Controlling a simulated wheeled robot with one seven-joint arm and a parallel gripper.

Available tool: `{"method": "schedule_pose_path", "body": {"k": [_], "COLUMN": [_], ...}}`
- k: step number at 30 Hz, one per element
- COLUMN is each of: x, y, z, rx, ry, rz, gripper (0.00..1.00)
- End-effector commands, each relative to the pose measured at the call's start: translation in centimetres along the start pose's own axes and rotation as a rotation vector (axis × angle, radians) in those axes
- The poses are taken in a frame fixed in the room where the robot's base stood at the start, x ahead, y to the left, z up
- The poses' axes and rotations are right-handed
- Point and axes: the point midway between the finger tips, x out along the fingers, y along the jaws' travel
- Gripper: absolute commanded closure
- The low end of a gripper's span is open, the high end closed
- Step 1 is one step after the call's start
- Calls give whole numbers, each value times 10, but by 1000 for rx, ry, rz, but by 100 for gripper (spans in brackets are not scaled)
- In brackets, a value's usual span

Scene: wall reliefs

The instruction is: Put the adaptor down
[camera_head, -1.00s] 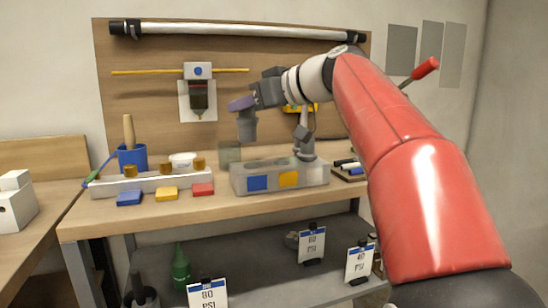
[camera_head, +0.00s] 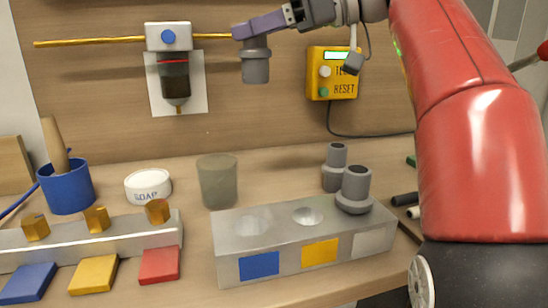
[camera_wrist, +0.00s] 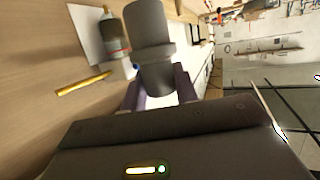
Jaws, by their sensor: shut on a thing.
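My gripper (camera_head: 252,29) is shut on a grey stepped adaptor (camera_head: 256,64) and holds it upright in the air, in front of the back board. The held adaptor also shows between the fingers in the wrist view (camera_wrist: 148,32). Below it on the bench is a grey holder block (camera_head: 228,251) with blue, yellow and white labels. Its holes above blue and yellow look empty. A second grey adaptor (camera_head: 354,191) stands at the block's right end, above the white label. A third grey adaptor (camera_head: 336,168) stands behind it; its base is partly hidden.
A blue mug (camera_head: 67,187) and a peg rack (camera_head: 120,230) are further left. A dispenser (camera_head: 173,78) and a yellow reset box (camera_head: 333,74) are on the board. Dark rods lie at right.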

Motion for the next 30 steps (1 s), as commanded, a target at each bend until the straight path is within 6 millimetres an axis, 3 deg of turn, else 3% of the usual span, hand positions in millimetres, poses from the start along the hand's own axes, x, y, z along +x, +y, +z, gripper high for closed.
{"method": "schedule_pose_path", "body": {"k": [7, 12, 18, 30], "x": [13, 28, 40, 54], "y": [-2, -2, -2, -1], "z": [42, 89, 130, 173], "rx": [4, 5, 3, 3], "ry": [0, -2, -2, -2], "rz": [-5, -4, -2, -1], "gripper": [96, 96, 96, 96]}}
